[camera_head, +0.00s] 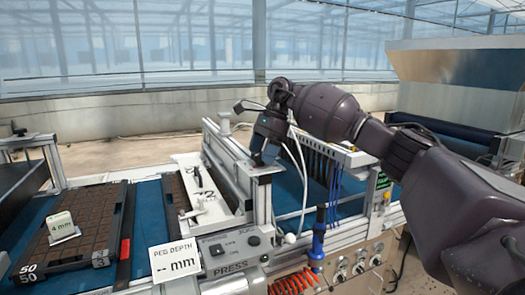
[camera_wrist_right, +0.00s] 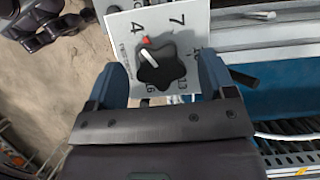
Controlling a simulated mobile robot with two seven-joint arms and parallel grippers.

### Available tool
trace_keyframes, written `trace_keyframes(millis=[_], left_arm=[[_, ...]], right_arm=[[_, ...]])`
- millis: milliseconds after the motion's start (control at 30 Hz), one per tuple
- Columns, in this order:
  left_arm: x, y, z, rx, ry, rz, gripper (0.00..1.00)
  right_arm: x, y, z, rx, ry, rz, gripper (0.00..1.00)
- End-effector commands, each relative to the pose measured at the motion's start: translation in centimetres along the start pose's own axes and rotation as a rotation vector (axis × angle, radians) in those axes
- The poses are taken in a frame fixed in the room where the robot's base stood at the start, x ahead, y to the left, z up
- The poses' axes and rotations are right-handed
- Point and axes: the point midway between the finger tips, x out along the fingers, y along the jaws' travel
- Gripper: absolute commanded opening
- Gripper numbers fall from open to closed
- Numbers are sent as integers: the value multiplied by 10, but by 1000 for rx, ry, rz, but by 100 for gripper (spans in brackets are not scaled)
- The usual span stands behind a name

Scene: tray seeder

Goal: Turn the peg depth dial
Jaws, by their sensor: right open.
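In the right wrist view the peg depth dial is a black lobed knob (camera_wrist_right: 161,68) on a white plate (camera_wrist_right: 120,28). The plate has numbers around the knob; 4, 7, 13 and 16 are readable. A red marker sits at the knob's upper left, and the knob's white line points towards it. My right gripper (camera_wrist_right: 162,76) is open, its blue-grey fingers on either side of the knob; I cannot tell if they touch it. In the head view the right gripper (camera_head: 262,148) is at the top of the seeder's end plate, and the knob cannot be made out. My left gripper is not in view.
A sign (camera_head: 175,259) reads "PEG DEPTH -- mm". A card (camera_head: 62,227) reading "4 mm" stands on a dark tray (camera_head: 105,215) at the left. A blue belt (camera_head: 290,193) runs beneath the machine.

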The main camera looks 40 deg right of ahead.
Motion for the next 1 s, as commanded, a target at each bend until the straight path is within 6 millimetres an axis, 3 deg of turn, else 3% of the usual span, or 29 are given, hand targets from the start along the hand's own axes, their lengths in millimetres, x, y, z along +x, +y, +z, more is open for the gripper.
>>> trace_keyframes(millis=[267, 700, 1000], left_arm=[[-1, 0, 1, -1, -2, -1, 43], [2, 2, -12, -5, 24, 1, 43], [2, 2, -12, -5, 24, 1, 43]], right_arm=[[-9, 0, 0, 1, 0, -2, 77], [-83, 0, 1, 1, -2, -3, 77], [-107, 0, 0, 1, 0, -1, 77]])
